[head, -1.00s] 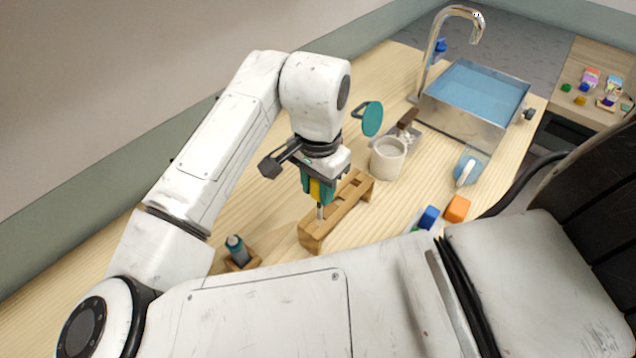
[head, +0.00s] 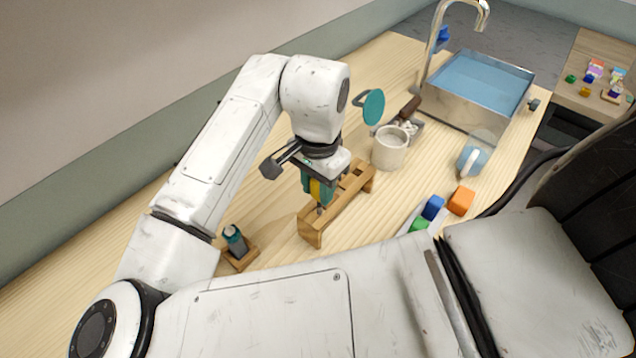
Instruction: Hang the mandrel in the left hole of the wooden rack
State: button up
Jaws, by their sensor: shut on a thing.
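The wooden rack (head: 338,214) stands on the table below my gripper, running from lower left to upper right. My gripper (head: 317,190) points down over the rack's left end, its teal fingers shut on the mandrel. The mandrel's yellow part (head: 315,188) shows between the fingers. A short length of its metal shaft shows below them, roughly upright, at the left part of the rack. Whether the shaft is inside the left hole or just above or beside it I cannot tell. The hole itself is hard to make out.
A small wooden stand with a dark bottle (head: 235,240) is at the left. A pale mug (head: 389,149), a teal round paddle (head: 373,107) and a metal sink (head: 478,95) lie beyond. Blue (head: 433,207) and orange (head: 461,200) blocks are at the right.

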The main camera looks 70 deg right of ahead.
aim_at(318, 201)
jog(key=shift+f+b, duration=1.55)
jog(key=shift+f, duration=0.7)
jog(key=o, duration=1.1)
notch_tip(318, 201, up, 11)
jog(key=shift+f, duration=0.1)
